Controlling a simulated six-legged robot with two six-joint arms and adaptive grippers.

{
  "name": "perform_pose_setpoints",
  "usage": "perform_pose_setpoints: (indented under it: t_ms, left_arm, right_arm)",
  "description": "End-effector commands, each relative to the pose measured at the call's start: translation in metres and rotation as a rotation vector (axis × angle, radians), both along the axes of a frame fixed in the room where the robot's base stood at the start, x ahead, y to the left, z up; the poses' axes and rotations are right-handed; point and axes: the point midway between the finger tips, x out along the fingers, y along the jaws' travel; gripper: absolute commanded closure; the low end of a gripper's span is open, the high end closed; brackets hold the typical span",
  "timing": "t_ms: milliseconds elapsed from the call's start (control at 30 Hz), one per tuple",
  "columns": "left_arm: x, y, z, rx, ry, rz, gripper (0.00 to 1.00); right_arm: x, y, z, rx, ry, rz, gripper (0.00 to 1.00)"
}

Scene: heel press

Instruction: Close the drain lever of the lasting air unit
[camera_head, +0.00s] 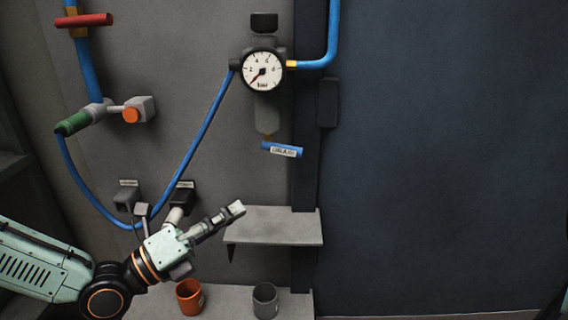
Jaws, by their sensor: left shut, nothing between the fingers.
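The air unit hangs on the grey wall panel, with a round pressure gauge (263,70) and a grey bowl (266,114) below it. Its blue drain lever (282,149) sits under the bowl at a brass fitting. The lever lies nearly level, points to the right and carries a white label. My left gripper (240,208) is shut and empty. It is below and to the left of the lever, clear of it, in front of the panel and near the small shelf. My right gripper is not in view.
A grey shelf (272,226) juts out below the lever. An orange cup (190,296) and a grey cup (265,300) stand on a lower ledge. A blue hose (207,124) loops down from the gauge behind my left arm. A red handle (84,20) is at upper left.

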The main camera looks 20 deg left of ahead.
Motion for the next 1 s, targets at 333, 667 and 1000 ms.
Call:
perform_pose_setpoints:
  t_ms: [333, 667, 1000]
  left_arm:
    - [0.013, -0.01, 0.001, 0.02, -0.016, 0.003, 1.0]
    - [0.036, -0.027, 0.007, 0.02, -0.013, 0.004, 1.0]
    - [0.057, -0.041, 0.014, 0.019, -0.012, 0.006, 1.0]
  right_arm:
    - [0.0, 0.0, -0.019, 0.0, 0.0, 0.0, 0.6]
    - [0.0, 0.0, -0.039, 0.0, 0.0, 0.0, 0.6]
    - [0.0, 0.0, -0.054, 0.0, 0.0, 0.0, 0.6]
